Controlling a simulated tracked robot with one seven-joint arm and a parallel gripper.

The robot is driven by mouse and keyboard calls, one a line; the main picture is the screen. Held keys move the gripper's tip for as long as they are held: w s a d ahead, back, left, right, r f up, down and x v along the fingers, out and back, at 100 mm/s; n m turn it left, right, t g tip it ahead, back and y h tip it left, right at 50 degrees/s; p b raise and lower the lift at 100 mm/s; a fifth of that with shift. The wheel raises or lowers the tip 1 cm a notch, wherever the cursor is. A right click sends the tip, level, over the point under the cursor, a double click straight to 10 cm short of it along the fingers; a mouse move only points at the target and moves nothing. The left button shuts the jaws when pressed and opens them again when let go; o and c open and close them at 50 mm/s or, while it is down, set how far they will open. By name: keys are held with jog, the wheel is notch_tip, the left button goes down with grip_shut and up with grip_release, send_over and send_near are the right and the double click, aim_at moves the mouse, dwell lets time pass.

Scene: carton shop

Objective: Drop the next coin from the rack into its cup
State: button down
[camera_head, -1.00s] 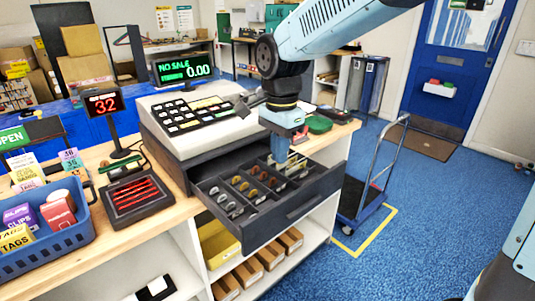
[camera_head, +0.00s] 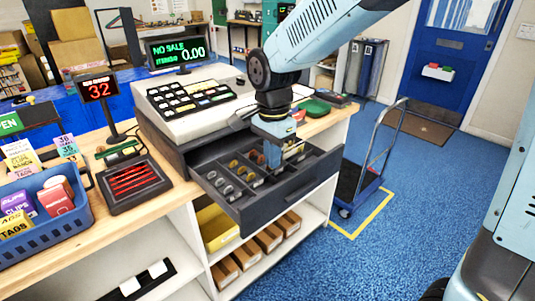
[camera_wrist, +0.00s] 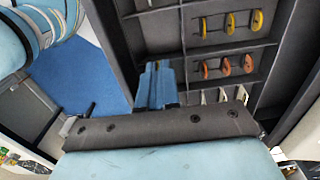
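The open cash drawer (camera_head: 293,199) has divided cups with coins standing on edge. Silver coins (camera_head: 224,187) are at the front left, and bronze and yellow ones are farther back. The wrist view shows yellow coins (camera_wrist: 228,23) above a row of orange-brown coins (camera_wrist: 226,67), with pale pieces partly hidden below. My gripper (camera_head: 272,162) points down over the drawer, among the cups. Most of that piece is hidden. I cannot make out a coin rack for certain.
The cash register (camera_head: 190,105) stands behind the drawer. A black tray with red bars (camera_head: 112,207) and a blue basket (camera_head: 42,245) are on the counter to the left. Shelves with cartons (camera_head: 268,238) lie below, and a trolley (camera_head: 373,180) stands at right.

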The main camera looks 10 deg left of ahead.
jog(key=c, duration=1.3)
grip_release()
notch_tip(320, 180, up, 14)
jog(key=shift+f, duration=0.15)
jog(key=s+d+n+t, duration=0.2)
jog(key=s+d, duration=0.1)
jog(key=d, duration=0.7)
jog(key=s+d+f+n+t, duration=0.1)
jog(key=s+d+n, duration=0.2)
jog(key=d, duration=0.6)
jog(key=s+d+f+n+t, duration=0.1)
jog(key=s+d+n+t, duration=0.1)
jog(key=d, duration=0.8)
jog(key=shift+s+d+n+t, duration=0.15)
jog(key=shift+s+n, duration=0.1)
jog(key=shift+s, duration=0.4)
jog(key=shift+s+d+n+t, duration=0.15)
jog(key=shift+s+n, duration=0.1)
jog(key=shift+s, duration=0.4)
